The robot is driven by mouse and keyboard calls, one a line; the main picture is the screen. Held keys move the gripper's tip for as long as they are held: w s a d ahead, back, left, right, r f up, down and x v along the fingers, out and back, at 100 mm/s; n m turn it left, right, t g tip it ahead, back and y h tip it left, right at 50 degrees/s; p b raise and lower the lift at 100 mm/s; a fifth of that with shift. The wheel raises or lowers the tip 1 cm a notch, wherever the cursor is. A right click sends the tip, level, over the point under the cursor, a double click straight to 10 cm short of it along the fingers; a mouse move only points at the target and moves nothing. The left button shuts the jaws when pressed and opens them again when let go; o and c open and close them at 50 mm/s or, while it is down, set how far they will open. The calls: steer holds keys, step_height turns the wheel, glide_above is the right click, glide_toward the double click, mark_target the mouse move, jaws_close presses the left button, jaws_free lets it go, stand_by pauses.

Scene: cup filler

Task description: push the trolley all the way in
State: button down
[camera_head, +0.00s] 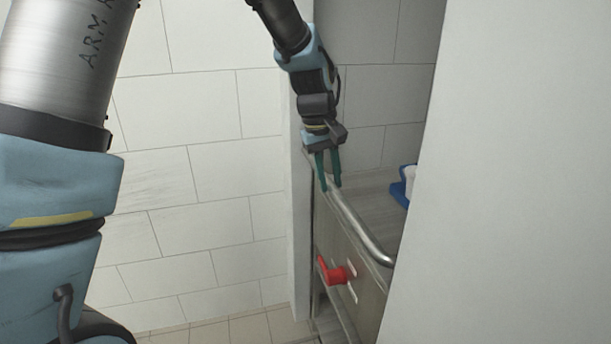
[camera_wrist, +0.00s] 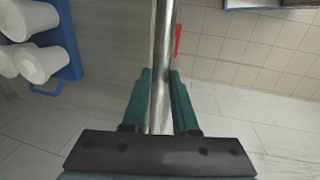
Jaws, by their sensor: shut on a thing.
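The trolley (camera_head: 366,190) stands in a recess between a tiled wall and a plain white wall, with its grey top and front side showing. A metal handle bar (camera_head: 363,235) runs along its near edge. My gripper (camera_head: 328,185) has its green fingers at the far left end of this bar. In the wrist view the bar (camera_wrist: 162,60) passes between the two fingers (camera_wrist: 160,85), which are shut on it. The right part of the trolley is hidden behind the white wall.
A red lever (camera_head: 335,272) sticks out of the trolley's front. A blue holder (camera_wrist: 72,45) with several white cups (camera_wrist: 40,62) is on its top. The white wall (camera_head: 520,180) stands close on the right. A tiled wall (camera_head: 200,150) is on the left.

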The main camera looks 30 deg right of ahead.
steer(key=s+d+p, duration=0.1)
steer(key=s+d, duration=0.1)
steer(key=d, duration=0.9)
steer(key=shift+d+r+p, duration=0.15)
steer(key=shift+d+p, duration=0.15)
steer(key=shift+p, duration=0.1)
steer(key=c, duration=0.7)
jaws_free()
steer(key=r+b, duration=0.1)
steer(key=r, duration=0.2)
steer(key=a+r+b, duration=0.1)
steer(key=r, duration=0.3)
steer(key=a+r+b, duration=0.1)
steer(key=r, duration=0.2)
steer(key=shift+w+r, duration=0.15)
steer(key=shift+r, duration=0.05)
